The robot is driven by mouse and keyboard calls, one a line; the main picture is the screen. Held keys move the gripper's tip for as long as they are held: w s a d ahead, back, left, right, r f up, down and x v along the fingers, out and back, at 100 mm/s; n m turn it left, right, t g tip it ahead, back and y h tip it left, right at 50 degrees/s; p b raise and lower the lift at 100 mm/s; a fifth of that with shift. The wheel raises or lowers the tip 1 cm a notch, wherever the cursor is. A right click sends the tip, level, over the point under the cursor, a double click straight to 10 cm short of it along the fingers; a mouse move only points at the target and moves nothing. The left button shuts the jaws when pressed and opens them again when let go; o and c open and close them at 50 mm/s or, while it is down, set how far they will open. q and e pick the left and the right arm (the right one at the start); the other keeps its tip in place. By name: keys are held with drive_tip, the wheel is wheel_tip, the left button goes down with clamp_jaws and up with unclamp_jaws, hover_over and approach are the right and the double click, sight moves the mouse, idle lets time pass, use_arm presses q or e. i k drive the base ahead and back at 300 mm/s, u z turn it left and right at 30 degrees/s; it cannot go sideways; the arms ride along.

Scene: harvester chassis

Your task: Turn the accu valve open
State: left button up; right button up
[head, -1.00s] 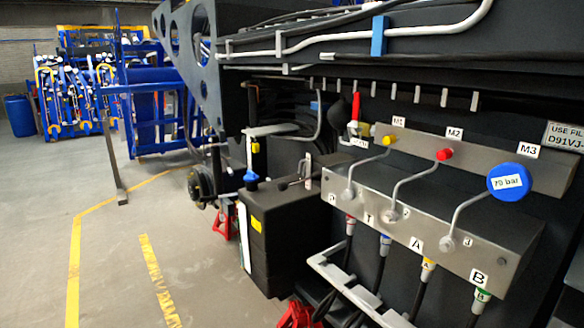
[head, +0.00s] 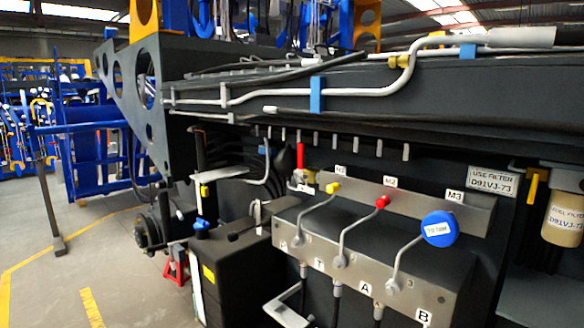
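A small valve with an upright red handle (head: 300,156) stands at the left end of the manifold, beside the M1 label. A small tag near its base is too small to read, so I cannot tell for sure that it is the accu valve. The grey manifold block (head: 440,268) carries bent levers with a yellow knob (head: 333,188), a red knob (head: 383,202) and a blue round end (head: 439,229) bearing a white label. Neither of my grippers shows in the head view.
A black box (head: 232,280) with a yellow sticker stands left of the manifold. The dark chassis beam (head: 390,95) with pipes runs above. A fuel filter (head: 562,218) hangs at the right. Open floor (head: 60,290) with yellow lines lies at the left.

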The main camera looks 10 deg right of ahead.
sight(301, 145)
drive_tip(key=u, duration=0.9)
drive_tip(key=i, duration=1.55)
drive_tip(key=z, duration=0.35)
